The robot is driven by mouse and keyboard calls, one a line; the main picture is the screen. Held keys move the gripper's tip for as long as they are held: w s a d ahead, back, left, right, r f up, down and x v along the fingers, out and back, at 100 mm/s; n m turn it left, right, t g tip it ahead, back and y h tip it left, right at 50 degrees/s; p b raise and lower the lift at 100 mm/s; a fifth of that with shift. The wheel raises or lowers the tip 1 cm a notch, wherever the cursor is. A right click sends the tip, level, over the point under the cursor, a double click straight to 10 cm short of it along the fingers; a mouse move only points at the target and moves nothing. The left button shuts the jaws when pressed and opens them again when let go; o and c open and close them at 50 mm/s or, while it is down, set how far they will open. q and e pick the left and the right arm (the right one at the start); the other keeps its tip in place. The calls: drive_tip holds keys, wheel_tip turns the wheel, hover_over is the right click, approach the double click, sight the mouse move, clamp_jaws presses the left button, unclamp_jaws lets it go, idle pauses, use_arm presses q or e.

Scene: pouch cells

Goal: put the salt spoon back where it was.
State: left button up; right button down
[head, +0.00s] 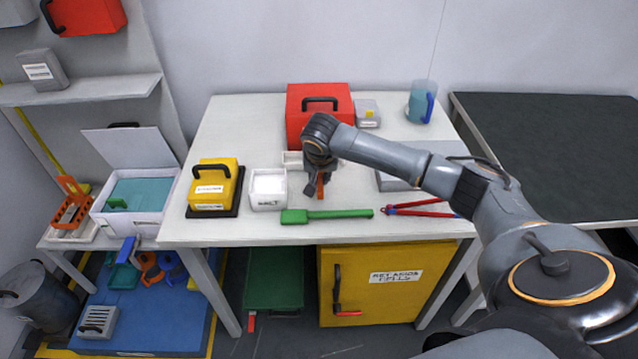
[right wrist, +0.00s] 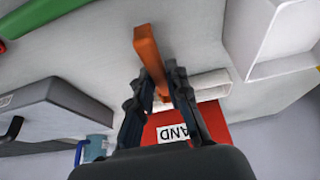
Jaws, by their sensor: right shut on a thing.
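My right gripper (head: 315,187) is above the white table, in front of the red box, shut on an orange bar-like handle (head: 320,183), which I take to be the salt spoon. In the right wrist view the handle (right wrist: 148,50) sits between the two dark fingers (right wrist: 156,85) and sticks out past them. I cannot make out a bowl on it. The white open box marked SALT (head: 268,204) stands to the left of the gripper; it also shows in the wrist view (right wrist: 262,72). A small white tray-like piece (head: 292,157) lies behind it, before the red box. My left gripper is out of view.
The red box (head: 318,95) marked SAND stands behind. A yellow case (head: 212,185) is at left. A green tool (head: 325,215) and red-and-blue pliers (head: 420,208) lie along the front. A grey case (head: 395,181) and a blue-handled jug (head: 421,103) are at right.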

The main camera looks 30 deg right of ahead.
drive_tip(key=shift+a+f, duration=0.15)
drive_tip(key=shift+f, duration=1.15)
drive_tip(key=c, duration=1.3)
unclamp_jaws()
drive_tip(key=shift+f, duration=0.15)
drive_tip(key=v, duration=1.2)
